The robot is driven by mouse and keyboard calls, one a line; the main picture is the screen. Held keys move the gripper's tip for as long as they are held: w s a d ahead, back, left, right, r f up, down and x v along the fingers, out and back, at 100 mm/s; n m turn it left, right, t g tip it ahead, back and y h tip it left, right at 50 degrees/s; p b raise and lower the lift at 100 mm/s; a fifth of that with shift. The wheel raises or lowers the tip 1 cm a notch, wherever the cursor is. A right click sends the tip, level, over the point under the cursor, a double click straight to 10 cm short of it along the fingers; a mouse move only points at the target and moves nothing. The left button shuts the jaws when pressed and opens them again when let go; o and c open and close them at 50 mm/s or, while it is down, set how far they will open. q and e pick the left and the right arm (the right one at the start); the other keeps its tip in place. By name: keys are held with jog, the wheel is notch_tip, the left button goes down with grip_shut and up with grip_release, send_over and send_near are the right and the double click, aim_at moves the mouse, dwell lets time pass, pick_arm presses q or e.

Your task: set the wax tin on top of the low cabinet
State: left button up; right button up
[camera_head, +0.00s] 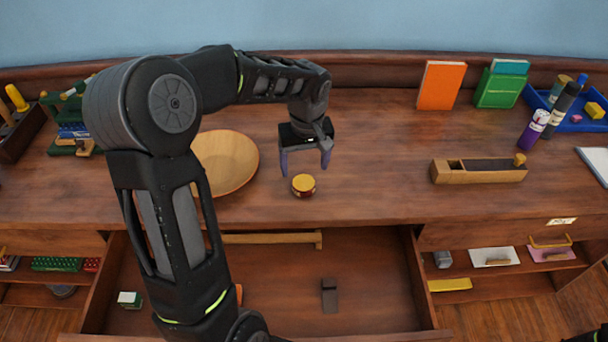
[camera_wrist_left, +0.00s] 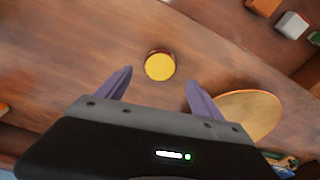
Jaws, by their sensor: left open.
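The wax tin (camera_head: 303,185), small and round with a yellow lid and dark red side, stands upright on the wooden top of the low cabinet (camera_head: 370,195), near its front edge above the open drawer. My left gripper (camera_head: 305,168) is open and empty, its two purple-grey fingers pointing down just behind the tin in the head view. In the left wrist view the tin (camera_wrist_left: 160,66) shows whole, just beyond the spread fingertips (camera_wrist_left: 160,80) and between their lines, with nothing gripping it. My right gripper is not shown.
A wooden bowl (camera_head: 228,162) stands left of the tin, partly behind my left arm. A wooden plane (camera_head: 478,171), purple bottle (camera_head: 533,130) and blue tray (camera_head: 570,115) stand to the right. The open drawer (camera_head: 375,290) juts out in front. The top right of the tin is clear.

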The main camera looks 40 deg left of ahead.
aim_at(305, 187)
pick_arm(q)
jog(key=r, duration=0.5)
jog(key=shift+s+d+r, duration=0.25)
jog(key=shift+r, duration=0.1)
dwell(0.4)
